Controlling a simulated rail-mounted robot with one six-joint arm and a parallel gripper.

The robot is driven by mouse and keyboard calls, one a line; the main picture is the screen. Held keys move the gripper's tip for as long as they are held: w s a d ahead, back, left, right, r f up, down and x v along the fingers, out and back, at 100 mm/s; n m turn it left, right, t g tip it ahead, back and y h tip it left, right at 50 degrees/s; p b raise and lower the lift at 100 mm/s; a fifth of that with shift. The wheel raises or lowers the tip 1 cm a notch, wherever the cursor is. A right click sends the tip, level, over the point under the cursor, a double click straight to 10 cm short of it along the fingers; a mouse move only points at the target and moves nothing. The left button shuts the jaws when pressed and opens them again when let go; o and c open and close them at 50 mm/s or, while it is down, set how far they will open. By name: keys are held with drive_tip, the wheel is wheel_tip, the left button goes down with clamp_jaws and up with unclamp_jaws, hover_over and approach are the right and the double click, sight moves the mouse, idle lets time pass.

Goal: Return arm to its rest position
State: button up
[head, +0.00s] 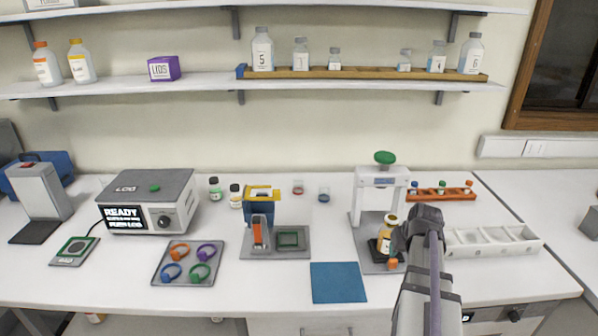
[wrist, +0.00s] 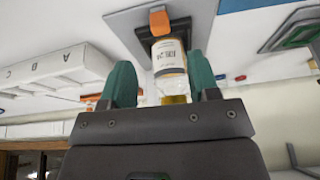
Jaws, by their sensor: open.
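My arm reaches in from the front right in the head view, and my gripper (head: 408,232) is at the white press stand (head: 382,178) with the green knob. In the wrist view my gripper (wrist: 162,85) has its two green fingers apart. A clear bottle with a white label and yellowish contents (wrist: 170,65) shows between and beyond the fingers. I cannot tell whether they touch it. The same bottle (head: 384,240) stands on the stand's base in the head view, partly hidden by my gripper. An orange block (head: 393,264) is at the base's front.
A white compartment tray (head: 492,241) lies right of my arm, and an orange vial rack (head: 440,194) behind it. A blue mat (head: 338,283) lies to the left. A grey tray with coloured rings (head: 188,263) and a grey READY device (head: 148,195) are further left. Shelves hang above.

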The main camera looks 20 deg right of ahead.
drive_tip(key=s+a+n+g, duration=0.2)
drive_tip(key=a, duration=1.5)
drive_tip(key=s+a+f+n+g+y, duration=0.1)
drive_tip(key=a+n+g, duration=0.1)
drive_tip(key=a, duration=1.6)
drive_tip(key=shift+s, duration=0.35)
